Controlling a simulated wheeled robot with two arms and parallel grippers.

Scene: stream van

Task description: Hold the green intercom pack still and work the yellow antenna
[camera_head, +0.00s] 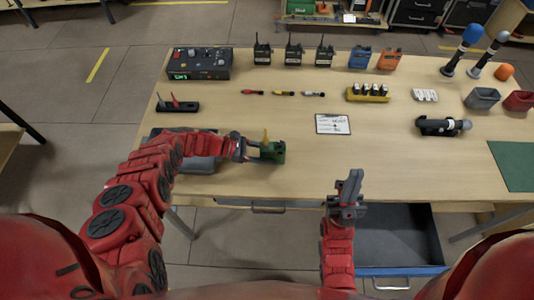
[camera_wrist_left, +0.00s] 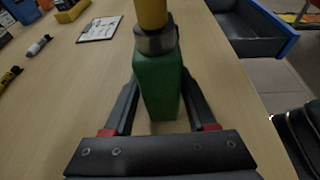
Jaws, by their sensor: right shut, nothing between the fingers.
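The green intercom pack (camera_head: 272,153) is near the front edge of the table, left of the middle. Its yellow antenna (camera_head: 265,136) rises from the top and leans little. In the left wrist view, the green pack (camera_wrist_left: 158,88) stands between the fingers, with the yellow antenna (camera_wrist_left: 151,14) above a grey collar. My left gripper (camera_head: 255,150) is shut on the pack, one finger along each side; the fingertips are partly hidden behind it. My right gripper (camera_head: 349,187) is shut and empty, in front of the table's edge, right of the pack and apart from it.
An open drawer (camera_head: 395,234) lies below the right gripper. Black radios, a yellow battery holder (camera_head: 368,93) and a dark cylindrical device (camera_head: 442,127) stand farther off. The tabletop right of the pack is clear.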

